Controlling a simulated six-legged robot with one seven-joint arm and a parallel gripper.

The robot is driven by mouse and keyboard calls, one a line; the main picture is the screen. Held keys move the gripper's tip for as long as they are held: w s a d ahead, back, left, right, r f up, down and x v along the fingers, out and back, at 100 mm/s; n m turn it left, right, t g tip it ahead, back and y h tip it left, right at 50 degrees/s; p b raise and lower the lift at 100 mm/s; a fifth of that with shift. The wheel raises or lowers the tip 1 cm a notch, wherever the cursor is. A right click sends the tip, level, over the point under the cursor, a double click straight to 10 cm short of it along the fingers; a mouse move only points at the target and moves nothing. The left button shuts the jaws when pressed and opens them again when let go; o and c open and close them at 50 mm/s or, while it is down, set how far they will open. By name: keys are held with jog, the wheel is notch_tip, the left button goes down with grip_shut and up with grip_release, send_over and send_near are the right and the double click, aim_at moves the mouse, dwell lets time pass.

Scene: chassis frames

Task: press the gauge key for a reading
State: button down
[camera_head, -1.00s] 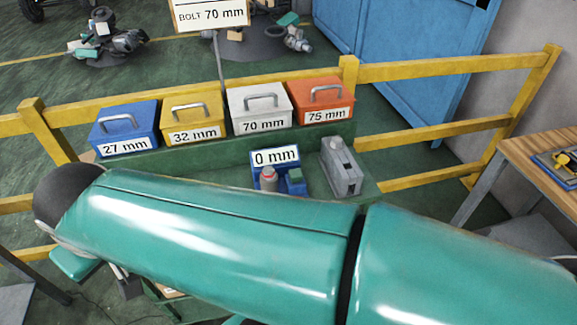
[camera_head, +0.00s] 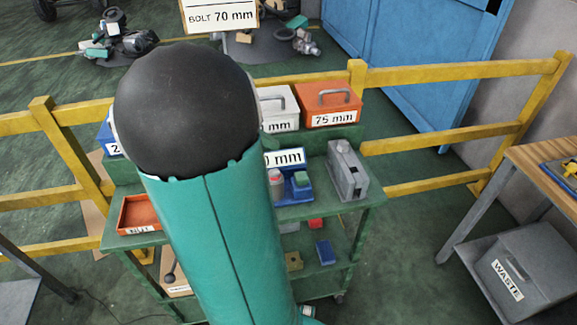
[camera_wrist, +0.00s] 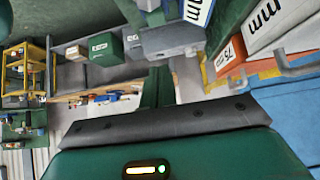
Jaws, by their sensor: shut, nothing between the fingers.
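The blue gauge (camera_head: 295,190) stands on the green cart, its white display partly hidden behind my arm; only "mm" and part of a digit show. A grey cylinder with a red top (camera_head: 275,182) and a small teal-topped blue block (camera_head: 301,181) sit at its front; I cannot tell which is the key. Part of the display label (camera_wrist: 196,10) shows at the top of the wrist view. My gripper (camera_wrist: 165,122) shows at the bottom of the wrist view, shut and empty. In the head view it is hidden by my arm. No contact with the gauge is visible.
A grey device (camera_head: 346,172) stands right of the gauge. Behind are lidded boxes, including the orange 75 mm box (camera_head: 330,103). A sign (camera_head: 220,16) reads "BOLT 70 mm". An orange tray (camera_head: 138,215) is at left, a yellow rail (camera_head: 450,70) behind, and a waste bin (camera_head: 520,280) at right.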

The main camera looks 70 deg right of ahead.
send_over(305, 175)
jog(key=w+a, duration=0.2)
jog(key=w, duration=0.1)
notch_tip(305, 175, down, 7)
jog(key=f, duration=0.3)
jog(key=shift+s+d+f, duration=0.1)
jog(key=shift+s+d, duration=0.15)
jog(key=shift+s, duration=0.05)
jog(key=shift+f, duration=0.45)
